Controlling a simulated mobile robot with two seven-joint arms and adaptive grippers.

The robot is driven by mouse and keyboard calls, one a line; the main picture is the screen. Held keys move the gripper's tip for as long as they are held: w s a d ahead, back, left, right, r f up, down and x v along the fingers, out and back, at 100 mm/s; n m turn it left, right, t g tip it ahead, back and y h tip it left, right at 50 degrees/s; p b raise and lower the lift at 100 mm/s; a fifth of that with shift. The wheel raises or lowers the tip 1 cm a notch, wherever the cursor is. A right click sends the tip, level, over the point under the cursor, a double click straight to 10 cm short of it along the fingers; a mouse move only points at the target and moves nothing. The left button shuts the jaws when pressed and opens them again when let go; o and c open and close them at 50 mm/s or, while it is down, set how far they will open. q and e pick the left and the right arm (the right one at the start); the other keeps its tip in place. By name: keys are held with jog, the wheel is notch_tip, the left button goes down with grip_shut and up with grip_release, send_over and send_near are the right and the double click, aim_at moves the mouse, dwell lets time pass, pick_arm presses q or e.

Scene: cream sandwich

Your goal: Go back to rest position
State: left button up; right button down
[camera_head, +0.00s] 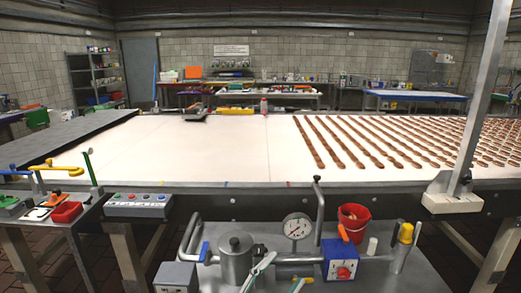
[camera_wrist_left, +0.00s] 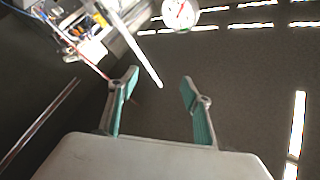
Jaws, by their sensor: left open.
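My left gripper (camera_head: 275,272) shows only in part at the bottom edge of the head view, in front of the equipment stand. In the left wrist view the left gripper (camera_wrist_left: 160,84) has its two teal-lined fingers spread wide apart with nothing between them. Behind the fingers is a dark surface with bright strips of light. My right gripper is in neither view. A wide cream-coloured conveyor belt (camera_head: 190,150) runs across the head view, with long rows of brown biscuits (camera_head: 350,140) on its right half.
A grey post (camera_head: 480,95) rises at right. A side table with a red tray (camera_head: 67,212) is at left.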

pick_arm(q)
jog(key=a+f+n+y, duration=0.5)
jog(key=a+f, duration=0.2)
jog(key=f, duration=0.4)
jog(key=s+a+f+n+g+y, duration=0.2)
jog(key=s+a+f+n+y, duration=0.1)
jog(key=s+a+f, duration=0.5)
jog(key=s+a+f+n+g+y, duration=0.3)
jog(key=s+a+f, duration=0.5)
jog(key=f, duration=0.6)
jog(key=shift+s+a+n+y, duration=0.35)
jog(key=shift+a+y, duration=0.25)
jog(key=shift+a, duration=0.2)
jog(key=shift+f, duration=0.1)
